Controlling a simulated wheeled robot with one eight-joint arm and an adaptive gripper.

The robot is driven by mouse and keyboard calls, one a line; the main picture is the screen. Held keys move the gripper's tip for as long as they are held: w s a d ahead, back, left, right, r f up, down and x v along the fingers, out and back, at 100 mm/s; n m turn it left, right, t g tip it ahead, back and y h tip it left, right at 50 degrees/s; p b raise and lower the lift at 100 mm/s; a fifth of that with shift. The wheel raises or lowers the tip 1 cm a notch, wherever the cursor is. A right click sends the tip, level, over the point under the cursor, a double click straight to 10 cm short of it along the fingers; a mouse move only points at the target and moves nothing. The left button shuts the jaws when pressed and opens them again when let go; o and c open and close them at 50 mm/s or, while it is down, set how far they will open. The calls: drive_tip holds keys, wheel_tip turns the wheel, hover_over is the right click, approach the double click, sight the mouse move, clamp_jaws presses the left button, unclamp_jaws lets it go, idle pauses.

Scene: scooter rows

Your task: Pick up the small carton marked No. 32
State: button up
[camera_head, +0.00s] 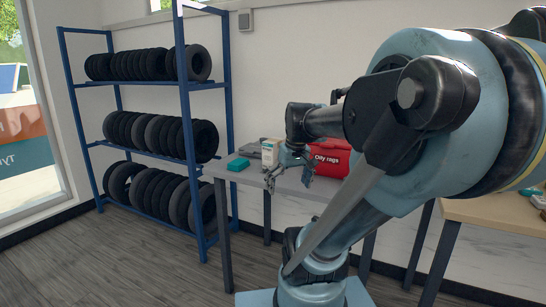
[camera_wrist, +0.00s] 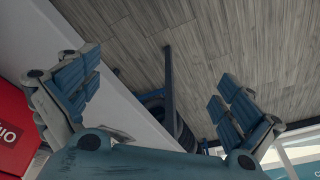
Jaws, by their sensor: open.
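A small pale carton (camera_head: 271,147) stands upright on the grey table, just behind my gripper in the head view. Its marking is too small to read, so I cannot tell if it is No. 32. Its lower part is partly hidden by my gripper. My gripper (camera_head: 287,180) is over the table's front edge, in front of the carton. In the wrist view my gripper (camera_wrist: 156,70) has its two fingers wide apart with nothing between them. No carton shows in the wrist view.
The grey table (camera_head: 252,182) also bears a teal box (camera_head: 238,164), a grey item (camera_head: 249,150) and a red "Oily rags" container (camera_head: 333,160), also in the wrist view (camera_wrist: 14,130). A blue tyre rack (camera_head: 188,120) stands left. Wooden floor (camera_head: 110,265) is clear in front.

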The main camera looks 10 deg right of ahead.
drive_tip(key=w+d+r+n+y, duration=0.1)
drive_tip(key=w+r+n, duration=0.1)
drive_tip(key=w+r, duration=0.55)
drive_tip(key=w+d+r+n, duration=0.15)
drive_tip(key=w+r, duration=0.35)
drive_tip(key=w, duration=0.5)
drive_tip(key=n+y, duration=0.2)
drive_tip(key=n, duration=0.2)
approach(275, 140)
drive_tip(key=shift+m+t, duration=0.25)
drive_tip(key=shift+t, duration=0.05)
drive_tip(key=x, duration=0.6)
drive_tip(key=s+x, duration=0.1)
drive_tip(key=x, duration=0.2)
drive_tip(key=shift+w+f, duration=0.1)
drive_tip(key=shift+f, duration=0.2)
drive_tip(key=shift+x, duration=2.7)
drive_tip(key=shift+w+a+r, duration=0.1)
drive_tip(key=shift+w+a, duration=0.05)
drive_tip(key=c, duration=0.9)
